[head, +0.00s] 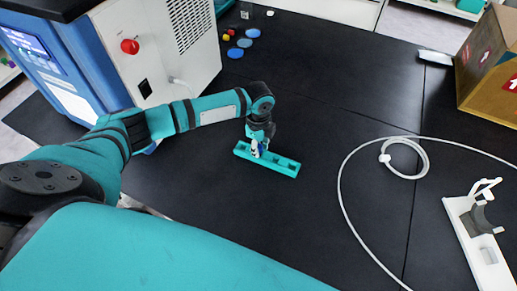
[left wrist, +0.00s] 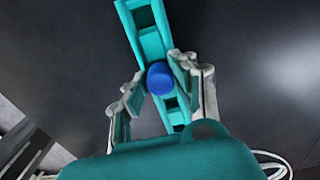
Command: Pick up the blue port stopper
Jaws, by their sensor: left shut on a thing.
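My left gripper (head: 258,153) is at the teal holder (head: 286,165), which lies on the dark table in the middle of the head view. In the left wrist view the gripper (left wrist: 158,88) has its fingers on both sides of the blue port stopper (left wrist: 160,78) and is shut on it. The stopper has a round blue top and is at or just above the holder (left wrist: 146,40); I cannot tell whether it is clear of its slot. In the head view the stopper (head: 261,148) is mostly hidden by the fingers. My right gripper is not in view.
A blue and white machine (head: 140,50) with a red knob stands at the back left. Blue discs (head: 236,53) and small coloured parts lie beside it. A white tube (head: 345,200) loops over the table at right, near a white stand (head: 478,240) and a cardboard box (head: 490,70).

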